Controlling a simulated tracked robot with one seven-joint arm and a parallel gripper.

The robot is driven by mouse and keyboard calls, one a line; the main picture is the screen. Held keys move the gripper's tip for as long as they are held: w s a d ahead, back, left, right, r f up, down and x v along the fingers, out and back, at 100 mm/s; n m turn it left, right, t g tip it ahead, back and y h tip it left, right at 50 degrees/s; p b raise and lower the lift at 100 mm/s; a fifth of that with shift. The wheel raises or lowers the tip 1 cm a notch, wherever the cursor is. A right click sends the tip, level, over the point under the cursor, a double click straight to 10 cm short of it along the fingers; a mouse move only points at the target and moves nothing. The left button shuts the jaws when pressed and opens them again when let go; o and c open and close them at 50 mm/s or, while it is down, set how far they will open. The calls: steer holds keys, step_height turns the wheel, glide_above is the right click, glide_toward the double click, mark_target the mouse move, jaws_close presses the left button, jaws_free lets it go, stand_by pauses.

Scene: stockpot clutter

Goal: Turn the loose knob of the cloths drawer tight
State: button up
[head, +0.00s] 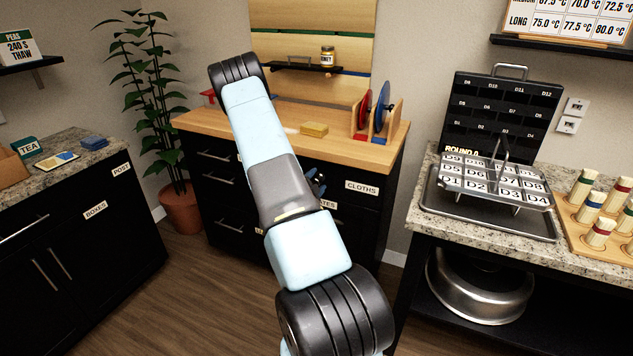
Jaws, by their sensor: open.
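The cloths drawer (341,182) is a black drawer front in the wood-topped cabinet, with a white CLOTHS label (361,187) on its right part. My arm crosses in front of the cabinet and hides the drawer's left part. A small dark and blue piece of my gripper (317,182) shows past the arm's right edge, in front of the drawer. The gripper is open; most of it is hidden. I cannot make out the knob, nor whether the gripper touches it.
A right counter (425,222) holds a labelled rack and a tray. A left counter (75,176) and a potted plant (180,210) stand at left. Some floor is clear.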

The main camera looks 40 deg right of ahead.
steer(key=n, duration=1)
steer(key=shift+s, duration=0.1)
steer(key=shift+c, duration=0.5)
steer(key=c, duration=1.2)
steer(key=shift+s+m, duration=0.1)
steer(key=shift+m, duration=2.2)
steer(key=shift+d+f+m, duration=0.1)
steer(key=shift+m, duration=2.2)
